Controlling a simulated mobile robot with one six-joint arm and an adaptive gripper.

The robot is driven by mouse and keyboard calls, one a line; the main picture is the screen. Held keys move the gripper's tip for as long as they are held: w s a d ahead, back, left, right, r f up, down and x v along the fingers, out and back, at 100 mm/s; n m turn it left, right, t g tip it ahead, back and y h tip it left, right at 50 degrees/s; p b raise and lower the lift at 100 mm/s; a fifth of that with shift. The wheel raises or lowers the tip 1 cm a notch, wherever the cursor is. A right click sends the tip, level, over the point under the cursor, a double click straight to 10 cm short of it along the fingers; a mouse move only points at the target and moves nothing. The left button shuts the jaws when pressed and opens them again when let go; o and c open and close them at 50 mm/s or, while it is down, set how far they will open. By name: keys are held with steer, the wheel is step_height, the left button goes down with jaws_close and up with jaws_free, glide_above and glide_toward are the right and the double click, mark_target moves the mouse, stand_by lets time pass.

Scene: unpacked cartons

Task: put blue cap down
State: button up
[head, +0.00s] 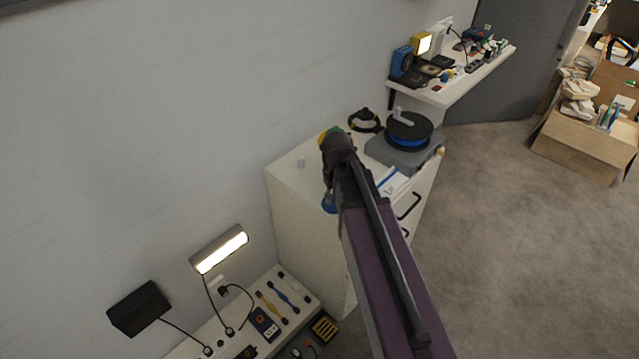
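My arm reaches in from the bottom right of the head view, and its end is over the white cabinet (291,176). My gripper (331,192) is mostly hidden behind my own arm, so its fingers cannot be made out. A small blue thing (328,204) shows at the left edge of my arm, just under its end and near the cabinet's front edge. It may be the blue cap, but it is too small and covered to be sure. I cannot tell whether it is held or resting.
On the cabinet top are a small pale piece (301,162), a black cable coil (365,121) and a grey box (398,157) with a black and blue spool (408,131). A wall shelf (440,97) with small devices is behind. The cabinet's left top is mostly bare.

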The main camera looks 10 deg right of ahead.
steer(key=w, duration=0.3)
steer(key=w+a, duration=0.1)
steer(key=w, duration=0.3)
steer(key=w+a+f+b, duration=0.1)
steer(key=w, duration=0.3)
steer(key=shift+w+a, duration=0.15)
steer(key=shift+w, duration=0.05)
steer(key=shift+f, duration=0.2)
steer(key=shift+f+b, duration=1.65)
steer(key=shift+b, duration=0.1)
steer(key=shift+f, duration=0.1)
steer(key=o, duration=0.9)
steer(key=shift+r, duration=0.25)
step_height(320, 180, up, 12)
steer(key=p, duration=1.2)
steer(key=shift+s+f, duration=0.1)
steer(key=shift+s, duration=0.05)
